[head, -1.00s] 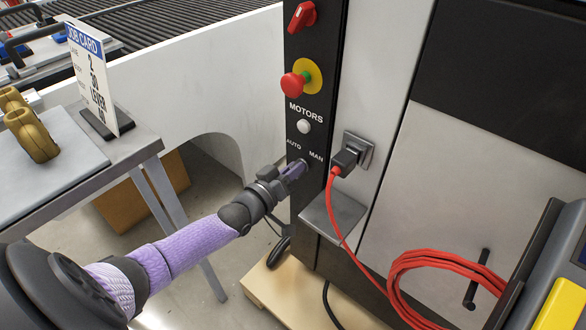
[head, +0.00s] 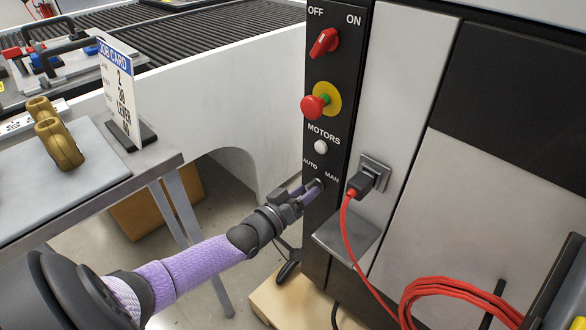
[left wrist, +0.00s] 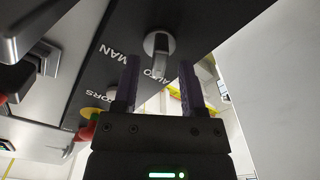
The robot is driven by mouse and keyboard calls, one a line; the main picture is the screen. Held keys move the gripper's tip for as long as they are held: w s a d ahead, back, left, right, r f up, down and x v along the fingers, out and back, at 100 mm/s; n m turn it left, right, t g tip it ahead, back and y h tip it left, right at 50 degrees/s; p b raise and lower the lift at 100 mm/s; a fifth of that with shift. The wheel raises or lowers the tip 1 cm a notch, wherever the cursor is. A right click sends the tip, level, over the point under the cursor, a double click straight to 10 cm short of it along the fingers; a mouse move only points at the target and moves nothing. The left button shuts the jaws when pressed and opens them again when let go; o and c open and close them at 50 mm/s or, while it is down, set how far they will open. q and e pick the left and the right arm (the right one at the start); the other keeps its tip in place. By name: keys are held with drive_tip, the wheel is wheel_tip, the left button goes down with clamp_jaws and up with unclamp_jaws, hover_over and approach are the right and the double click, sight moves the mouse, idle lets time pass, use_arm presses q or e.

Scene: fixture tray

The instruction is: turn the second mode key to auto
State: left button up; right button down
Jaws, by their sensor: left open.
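The mode key (left wrist: 157,45) is a grey key in a round switch on the black control panel, by the AUTO and MAN labels. Its bow sticks out from the panel; I cannot tell which label it is turned to. In the head view the key is mostly hidden by my left gripper (head: 308,192). The left gripper (left wrist: 160,80) is open, its two purple fingers on either side of the key's line, with a gap to each. I cannot tell how deep the key sits between the fingertips. My right gripper is not in view.
Above the key are a white button (head: 321,147), a red stop button (head: 314,107) and a red rotary switch (head: 324,42). A black plug (head: 361,184) with a red cable is close on the right, above a small grey ledge (head: 346,240). A table (head: 150,160) stands left.

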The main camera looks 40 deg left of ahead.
use_arm(q)
drive_tip(key=s+p, duration=0.3)
drive_tip(key=s, duration=0.5)
drive_tip(key=shift+s+a, duration=0.3)
drive_tip(key=shift+a, duration=0.05)
